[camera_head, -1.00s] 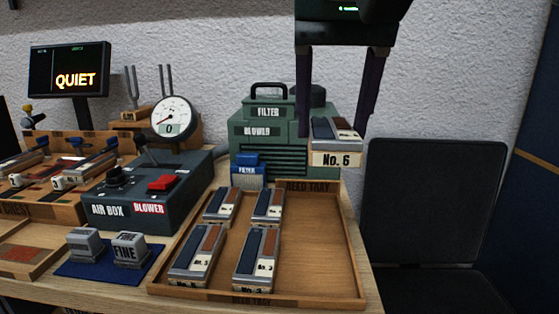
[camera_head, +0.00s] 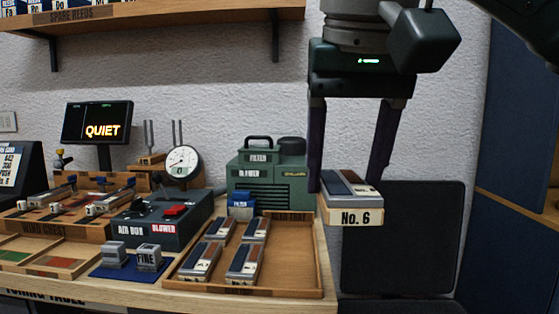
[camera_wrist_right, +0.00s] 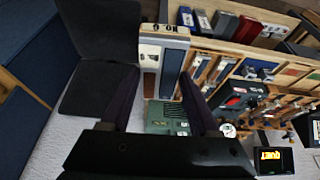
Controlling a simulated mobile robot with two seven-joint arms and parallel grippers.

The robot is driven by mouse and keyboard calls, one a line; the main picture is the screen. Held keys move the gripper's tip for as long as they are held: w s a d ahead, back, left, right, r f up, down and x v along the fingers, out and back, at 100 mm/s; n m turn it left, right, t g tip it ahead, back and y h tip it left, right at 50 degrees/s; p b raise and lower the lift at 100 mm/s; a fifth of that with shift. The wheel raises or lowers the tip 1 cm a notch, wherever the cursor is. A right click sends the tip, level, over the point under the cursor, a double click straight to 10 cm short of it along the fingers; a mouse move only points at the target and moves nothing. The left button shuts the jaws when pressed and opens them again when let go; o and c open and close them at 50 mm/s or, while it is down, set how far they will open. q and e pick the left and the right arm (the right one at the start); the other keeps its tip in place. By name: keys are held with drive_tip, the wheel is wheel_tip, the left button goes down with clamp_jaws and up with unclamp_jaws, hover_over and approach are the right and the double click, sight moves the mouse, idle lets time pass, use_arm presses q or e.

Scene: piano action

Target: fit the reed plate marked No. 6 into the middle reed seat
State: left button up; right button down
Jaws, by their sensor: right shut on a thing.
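The reed plate marked No. 6 (camera_head: 351,196) is held in the air by my right gripper (camera_head: 348,186), right of the reed tray and in front of the wall. It has a dark blue and a brown strip on top and its label faces the head camera. In the right wrist view the plate (camera_wrist_right: 166,50) shows between the dark fingers (camera_wrist_right: 162,95). The wind chest (camera_head: 50,232) stands at the left with several reed seats in a row, some with plates and blue clamps. My left gripper is not in view.
The reed tray (camera_head: 295,293) holds several other plates; its right part is bare. The air box (camera_head: 150,232), with lever and red blower switch, stands between chest and tray. A dial gauge (camera_head: 182,161), green blower (camera_head: 268,187) and QUIET screen (camera_head: 98,122) stand behind.

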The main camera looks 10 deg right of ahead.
drive_tip(key=s+d+f+n+y, duration=0.1)
drive_tip(key=s+d+f+n, duration=0.1)
drive_tip(key=s, duration=0.7)
drive_tip(key=shift+s+d+n, duration=0.2)
drive_tip(key=shift+d+n, duration=0.1)
drive_tip(key=shift+d, duration=0.45)
